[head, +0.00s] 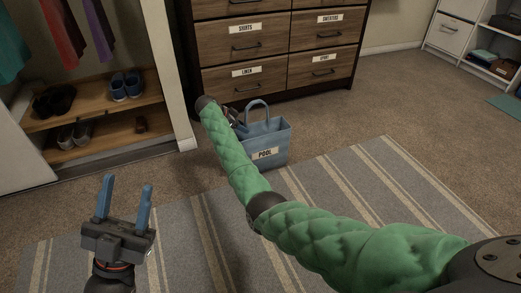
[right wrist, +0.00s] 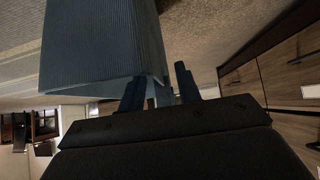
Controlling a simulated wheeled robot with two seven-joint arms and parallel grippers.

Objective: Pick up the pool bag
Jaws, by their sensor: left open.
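The pool bag (head: 268,149), a blue tote with a "POOL" label, stands upright on the floor at the rug's edge, one handle loop raised. My right arm reaches to its left side. The right gripper (head: 234,117) is mostly hidden behind my arm in the head view. In the right wrist view the bag (right wrist: 95,45) fills the upper left, and a light blue strap lies between the right gripper's fingers (right wrist: 160,82). Whether they press on it is unclear. My left gripper (head: 125,200) is open and empty over the rug, apart from the bag.
A wooden dresser (head: 270,45) with labelled drawers stands close behind the bag. An open closet with shoe shelves (head: 95,115) is at the left. A white shelf unit (head: 455,38) is at the far right. The striped rug (head: 345,180) is otherwise clear.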

